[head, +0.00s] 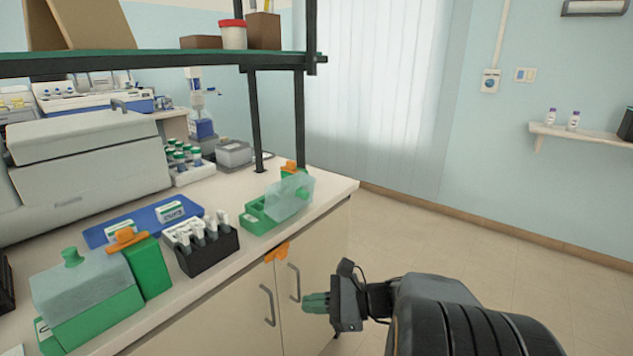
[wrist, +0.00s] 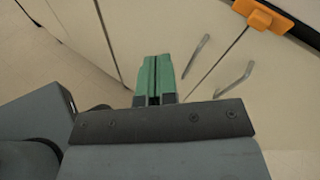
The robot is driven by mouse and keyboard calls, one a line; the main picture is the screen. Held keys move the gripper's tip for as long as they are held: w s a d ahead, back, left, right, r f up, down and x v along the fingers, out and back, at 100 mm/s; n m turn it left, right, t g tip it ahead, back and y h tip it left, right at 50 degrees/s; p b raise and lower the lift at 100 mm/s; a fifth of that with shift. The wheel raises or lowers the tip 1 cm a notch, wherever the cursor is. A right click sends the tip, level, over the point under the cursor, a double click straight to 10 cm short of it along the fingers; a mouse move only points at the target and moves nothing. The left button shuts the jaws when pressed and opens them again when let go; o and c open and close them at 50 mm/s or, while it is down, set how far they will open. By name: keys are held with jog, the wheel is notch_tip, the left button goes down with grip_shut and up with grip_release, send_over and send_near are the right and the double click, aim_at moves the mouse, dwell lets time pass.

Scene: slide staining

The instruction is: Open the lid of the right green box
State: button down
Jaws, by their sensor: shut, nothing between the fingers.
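The right green box (head: 259,220) sits on the counter near its right end. Its translucent pale green lid (head: 291,196) stands raised and tilted over the right part of the box, and the left part of the green base lies uncovered. My gripper (head: 306,303) is in front of the cabinet, below counter height and apart from the box. Its green fingers are shut and empty, pressed together in the wrist view (wrist: 153,78). The box is not in the wrist view.
An orange piece (head: 277,252) sits at the counter's front edge. A black rack (head: 207,252) with white-topped items stands left of the box, and another green box (head: 95,318) with a lid further left. A shelf post (head: 255,120) rises behind. Floor at right is clear.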

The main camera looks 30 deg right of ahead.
jog(key=d+r+m+t+h+p, duration=0.3)
jog(key=d+r+m+t+p, duration=0.1)
jog(key=d+r+m+t, duration=0.65)
jog(key=n, duration=0.1)
send_near(307, 198)
jog(key=x, duration=0.7)
jog(key=shift+w+a+r+b, duration=0.1)
jog(key=shift+w+b, duration=0.05)
jog(key=shift+b, duration=0.25)
